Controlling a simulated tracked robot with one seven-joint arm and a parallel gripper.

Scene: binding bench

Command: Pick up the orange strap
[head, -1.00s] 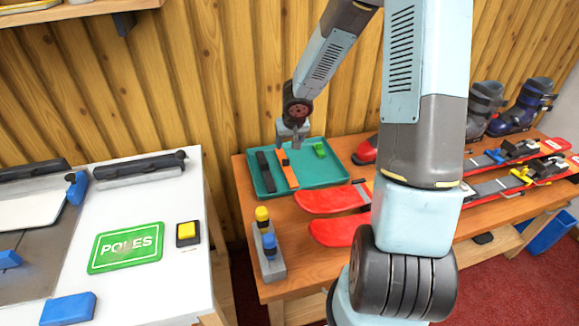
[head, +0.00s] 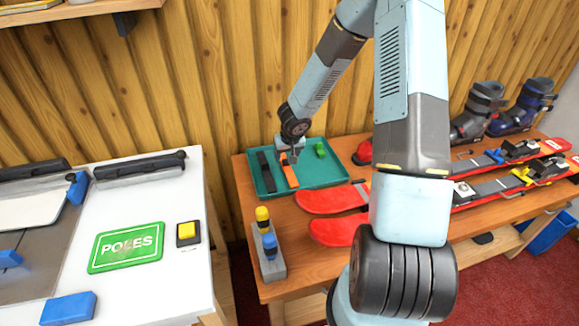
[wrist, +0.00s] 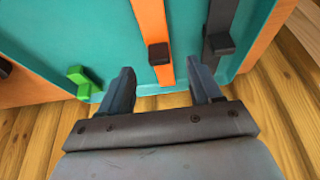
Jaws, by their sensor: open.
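The orange strap (head: 289,174) lies in the teal tray (head: 325,175) on the wooden bench, between a black strap (head: 267,172) and a small green piece (head: 320,149). My gripper (head: 291,158) is open over the far end of the strap. I cannot tell the exact height of the fingertips above the strap.
The black strap (wrist: 218,35) lies close beside one finger in the wrist view, and the green piece (wrist: 80,80) is near the other. The wood wall is close behind the tray. Red skis (head: 335,199) lie right of it, and a grey holder with yellow and blue-topped tools (head: 268,245) stands in front.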

